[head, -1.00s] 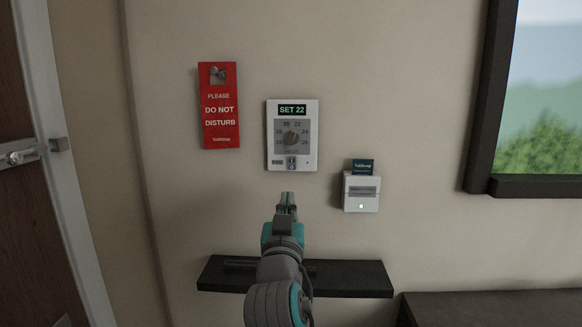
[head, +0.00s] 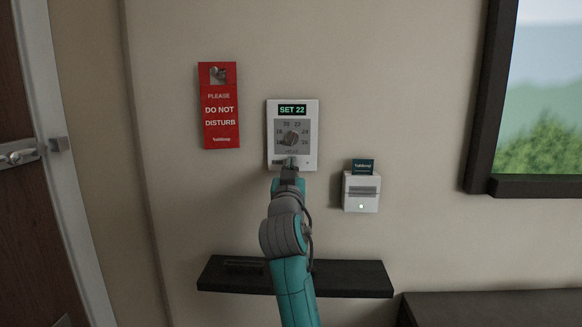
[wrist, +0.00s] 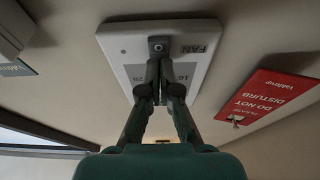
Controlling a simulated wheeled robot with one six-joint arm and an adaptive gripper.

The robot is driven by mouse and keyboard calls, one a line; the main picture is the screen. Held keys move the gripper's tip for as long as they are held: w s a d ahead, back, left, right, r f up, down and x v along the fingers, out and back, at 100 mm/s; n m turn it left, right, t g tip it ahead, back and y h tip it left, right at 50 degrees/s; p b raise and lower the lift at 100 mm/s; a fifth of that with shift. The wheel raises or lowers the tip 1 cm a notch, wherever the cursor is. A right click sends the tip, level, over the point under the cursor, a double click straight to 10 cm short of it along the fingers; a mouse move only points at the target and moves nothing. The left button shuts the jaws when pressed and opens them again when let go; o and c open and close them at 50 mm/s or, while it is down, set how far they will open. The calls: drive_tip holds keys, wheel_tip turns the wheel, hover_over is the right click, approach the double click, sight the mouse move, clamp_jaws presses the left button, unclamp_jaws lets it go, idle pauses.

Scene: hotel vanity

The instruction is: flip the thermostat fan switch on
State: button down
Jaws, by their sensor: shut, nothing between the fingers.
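The fan switch (wrist: 158,45) sits beside the word FAN near the panel's edge in the wrist view. My gripper (head: 290,164) is shut and empty, its tips over the panel's lower part, where they hide the switch from the head view. In the wrist view, the fingertips (wrist: 164,68) are right by the switch. I cannot tell whether they touch it or which way it is set.
A red door hanger (head: 220,128) hangs to the left. A white card holder (head: 361,201) with a dark card (head: 362,166) is to the lower right. A dark shelf (head: 352,278) is below my arm. A framed picture (head: 484,110) is at far right.

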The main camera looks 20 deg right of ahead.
drive_tip(key=shift+w+d+r, duration=0.1)
drive_tip(key=shift+w, duration=0.15)
